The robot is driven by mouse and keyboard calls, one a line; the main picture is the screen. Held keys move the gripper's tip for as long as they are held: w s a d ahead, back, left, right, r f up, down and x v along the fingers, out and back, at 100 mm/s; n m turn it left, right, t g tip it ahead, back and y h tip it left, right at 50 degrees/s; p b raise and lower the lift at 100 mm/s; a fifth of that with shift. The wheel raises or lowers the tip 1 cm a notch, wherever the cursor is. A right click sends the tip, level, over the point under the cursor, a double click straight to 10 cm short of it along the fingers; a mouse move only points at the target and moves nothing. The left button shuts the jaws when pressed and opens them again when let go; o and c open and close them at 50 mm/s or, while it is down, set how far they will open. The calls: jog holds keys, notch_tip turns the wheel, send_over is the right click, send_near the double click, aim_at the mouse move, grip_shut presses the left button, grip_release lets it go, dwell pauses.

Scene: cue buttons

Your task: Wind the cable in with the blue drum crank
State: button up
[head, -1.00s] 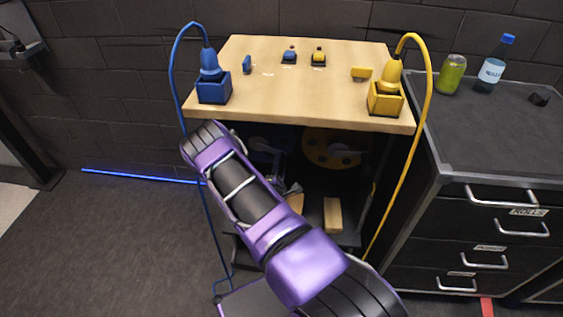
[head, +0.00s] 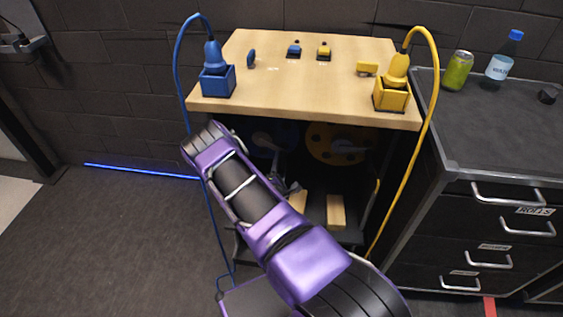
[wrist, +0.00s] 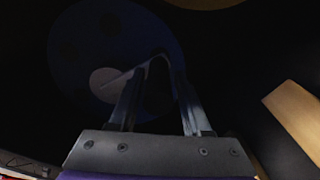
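The blue drum (wrist: 70,50) fills the upper left of the wrist view, very dark, with a pale round hub (wrist: 105,84). In the head view my gripper (head: 287,187) is mostly hidden by my arm. The blue cable (head: 178,75) runs from a plug in the blue socket (head: 218,82) down the bench's left side.
A yellow drum (head: 322,145) with its own crank sits right of the blue one. Wooden blocks (head: 336,211) lie below it. The yellow cable (head: 426,115) hangs at the bench's right edge, beside a dark drawer cabinet (head: 480,220).

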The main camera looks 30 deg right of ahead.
jog(key=shift+o, duration=0.7)
jog(key=shift+d+r, duration=0.1)
jog(key=p+v, duration=0.1)
jog(key=v, duration=1.6)
jog(key=shift+s+p, duration=0.2)
jog(key=shift+p, duration=0.15)
jog(key=shift+a, duration=0.25)
